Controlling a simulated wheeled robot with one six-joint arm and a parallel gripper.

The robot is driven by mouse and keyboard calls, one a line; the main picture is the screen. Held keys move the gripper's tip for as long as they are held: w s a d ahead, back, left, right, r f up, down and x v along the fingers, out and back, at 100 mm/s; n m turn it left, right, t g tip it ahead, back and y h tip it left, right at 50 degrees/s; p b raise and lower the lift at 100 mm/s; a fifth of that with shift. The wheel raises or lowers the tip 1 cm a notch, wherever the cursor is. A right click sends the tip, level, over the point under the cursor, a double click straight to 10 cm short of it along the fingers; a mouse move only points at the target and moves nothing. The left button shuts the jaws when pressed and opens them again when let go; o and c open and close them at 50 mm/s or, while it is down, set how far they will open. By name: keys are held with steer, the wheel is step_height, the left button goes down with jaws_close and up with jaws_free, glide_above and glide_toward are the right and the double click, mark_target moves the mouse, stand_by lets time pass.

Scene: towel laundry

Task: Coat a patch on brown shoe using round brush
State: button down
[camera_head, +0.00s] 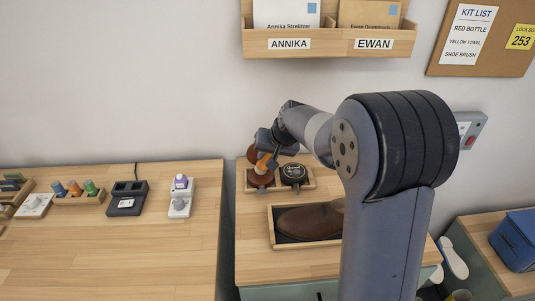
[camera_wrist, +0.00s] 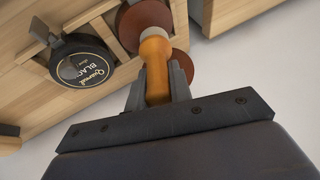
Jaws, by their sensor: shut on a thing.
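My gripper (camera_wrist: 160,82) is shut on the upright orange handle (camera_wrist: 155,66) of the round brush. In the head view the handle (camera_head: 264,163) is above the front brown disc (camera_head: 260,178) at the left of a small wooden tray (camera_head: 278,188). A second brown disc (camera_head: 252,154) shows behind it. I cannot tell whether the brush head touches brown polish there; the bristles are hidden. The brown shoe (camera_head: 308,221) lies in a wooden box (camera_head: 300,243) in front, its right end hidden by my arm.
A black polish tin (camera_head: 293,173) sits right of the brush and also shows in the wrist view (camera_wrist: 80,62). A mail shelf (camera_head: 330,45) hangs above. On the left table stand a black device (camera_head: 127,200) and a white dispenser (camera_head: 180,200). The left table's front is clear.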

steer(key=shift+f+b, duration=0.65)
steer(key=shift+f, duration=0.1)
stand_by(1.6)
steer(key=shift+r+p, duration=2.55)
steer(key=shift+r, duration=1.1)
steer(key=shift+f, duration=0.1)
